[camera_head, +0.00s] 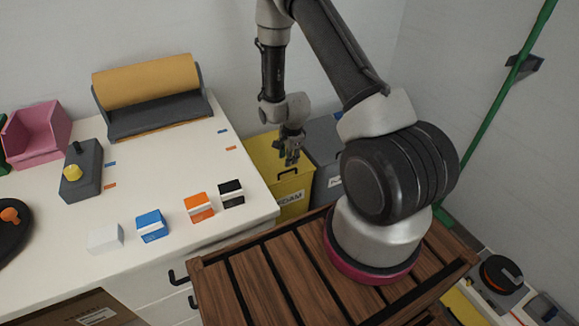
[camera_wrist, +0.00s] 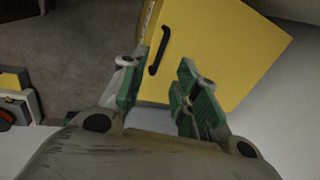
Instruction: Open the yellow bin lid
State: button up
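The yellow bin (camera_head: 265,152) stands on the floor between the white counter and a grey bin, with lettering on its front. Its lid looks closed in the wrist view (camera_wrist: 215,45), where it fills the upper middle. A black bar handle (camera_wrist: 159,51) lies near one edge of the lid; it also shows in the head view (camera_head: 288,172). My gripper (camera_head: 291,161) is over the bin, just above the handle in the picture. In the wrist view its green-padded fingers (camera_wrist: 162,66) are apart with nothing between them. The handle appears beyond the fingertips, not touched.
A grey bin (camera_head: 325,140) stands right beside the yellow one. The white counter (camera_head: 150,205) is to the left, with small coloured boxes near its edge, including a black one (camera_head: 231,193). The brown slatted deck (camera_head: 235,285) lies in front. A green pole (camera_head: 500,90) is at right.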

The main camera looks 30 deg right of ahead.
aim_at(287, 171)
jog(key=shift+m, duration=0.3)
jog(key=f, duration=0.2)
jog(key=w+f, duration=0.1)
jog(key=f, duration=0.4)
jog(key=shift+w+f, duration=0.3)
grip_shut()
